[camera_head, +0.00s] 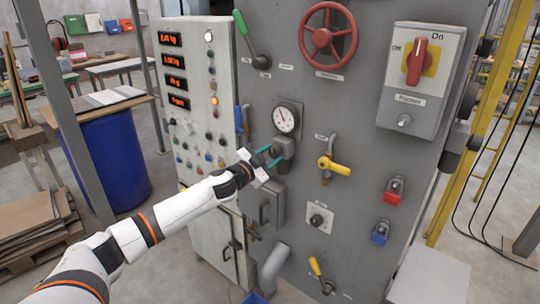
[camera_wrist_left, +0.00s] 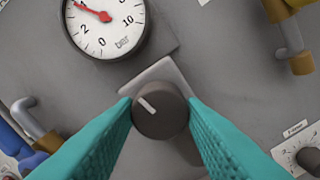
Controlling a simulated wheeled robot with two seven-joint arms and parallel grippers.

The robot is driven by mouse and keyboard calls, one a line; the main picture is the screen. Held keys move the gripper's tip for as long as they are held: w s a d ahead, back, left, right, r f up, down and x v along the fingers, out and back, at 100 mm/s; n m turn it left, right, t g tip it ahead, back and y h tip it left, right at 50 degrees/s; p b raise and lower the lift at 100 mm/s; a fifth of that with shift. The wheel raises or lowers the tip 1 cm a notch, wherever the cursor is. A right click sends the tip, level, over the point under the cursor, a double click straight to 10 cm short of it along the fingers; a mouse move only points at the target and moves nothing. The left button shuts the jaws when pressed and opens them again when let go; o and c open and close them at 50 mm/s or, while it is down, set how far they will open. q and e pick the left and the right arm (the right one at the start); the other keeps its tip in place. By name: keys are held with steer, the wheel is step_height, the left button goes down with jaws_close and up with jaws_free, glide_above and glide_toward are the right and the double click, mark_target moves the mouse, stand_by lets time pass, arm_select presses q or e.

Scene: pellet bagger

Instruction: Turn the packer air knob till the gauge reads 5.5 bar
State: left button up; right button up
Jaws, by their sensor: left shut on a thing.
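The round packer air gauge (camera_head: 286,118) is on the grey panel, and its lower part shows at the top of the left wrist view (camera_wrist_left: 107,28). There its red needle points up-left, past the 2, roughly around 4; the upper dial is cut off, so I cannot read it exactly. The dark round knob (camera_wrist_left: 160,112) sits below the gauge on a grey block (camera_head: 284,146). Its white mark points up-left in the wrist view. My left gripper (camera_head: 271,158) has its teal fingers on both sides of the knob, shut on it. My right gripper is not in view.
A yellow-handled valve (camera_head: 334,165) is right of the knob, with a small dial plate (camera_head: 319,217) below it. A red handwheel (camera_head: 328,35) and a green lever (camera_head: 250,38) are above. A switch box (camera_head: 412,105) is at upper right. A blue barrel (camera_head: 117,165) stands at left.

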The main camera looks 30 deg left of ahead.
arm_select(q)
steer(key=m, duration=0.3)
steer(key=shift+m, duration=2.4)
steer(key=o, duration=1)
